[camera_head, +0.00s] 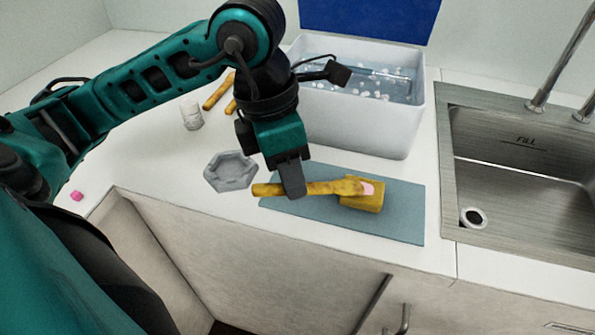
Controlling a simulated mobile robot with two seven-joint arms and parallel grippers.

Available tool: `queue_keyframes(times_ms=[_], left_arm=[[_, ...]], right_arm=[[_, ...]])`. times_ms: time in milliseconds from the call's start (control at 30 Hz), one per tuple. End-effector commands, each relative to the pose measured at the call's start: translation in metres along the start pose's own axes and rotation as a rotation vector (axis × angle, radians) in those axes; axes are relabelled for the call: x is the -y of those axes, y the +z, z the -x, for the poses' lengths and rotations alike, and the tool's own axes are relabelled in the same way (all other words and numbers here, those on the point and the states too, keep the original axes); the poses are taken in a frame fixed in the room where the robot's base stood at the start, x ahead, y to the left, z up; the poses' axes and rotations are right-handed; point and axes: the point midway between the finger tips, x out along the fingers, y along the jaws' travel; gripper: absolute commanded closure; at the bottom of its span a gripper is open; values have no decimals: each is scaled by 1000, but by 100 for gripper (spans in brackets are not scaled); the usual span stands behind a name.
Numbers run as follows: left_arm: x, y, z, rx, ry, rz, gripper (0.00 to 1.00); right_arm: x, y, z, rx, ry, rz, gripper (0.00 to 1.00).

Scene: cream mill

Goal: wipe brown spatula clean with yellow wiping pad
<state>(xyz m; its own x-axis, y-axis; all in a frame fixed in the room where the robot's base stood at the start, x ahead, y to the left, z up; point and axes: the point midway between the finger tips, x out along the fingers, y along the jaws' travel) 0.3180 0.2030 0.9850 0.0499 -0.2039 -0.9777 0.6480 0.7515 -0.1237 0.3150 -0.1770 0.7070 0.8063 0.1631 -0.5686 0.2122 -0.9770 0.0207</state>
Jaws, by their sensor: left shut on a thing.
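The brown spatula (325,188) is held level by my left gripper (292,189), which is shut on its handle. Its head, at the right end, carries a pink smear (367,188). The yellow wiping pad (361,204) is a small block on the blue-grey mat (405,222). The spatula's head lies over the top of the pad and appears to touch it. The gripper hides a short part of the handle. My right gripper is not in view.
A grey hexagonal dish (230,172) stands left of the mat. A white tub (365,125) of bubbly water is behind it. A small clear glass (191,116) and yellow-brown sticks (217,92) are further back. The steel sink (520,190) is at the right.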

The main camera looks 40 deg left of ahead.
Motion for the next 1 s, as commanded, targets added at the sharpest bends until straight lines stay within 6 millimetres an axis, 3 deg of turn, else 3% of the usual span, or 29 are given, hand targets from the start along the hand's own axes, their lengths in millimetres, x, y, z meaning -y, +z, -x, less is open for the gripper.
queue_keyframes(times_ms=[1000], left_arm=[[1,14,5,-1,0,0,100]], right_arm=[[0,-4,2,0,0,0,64]])
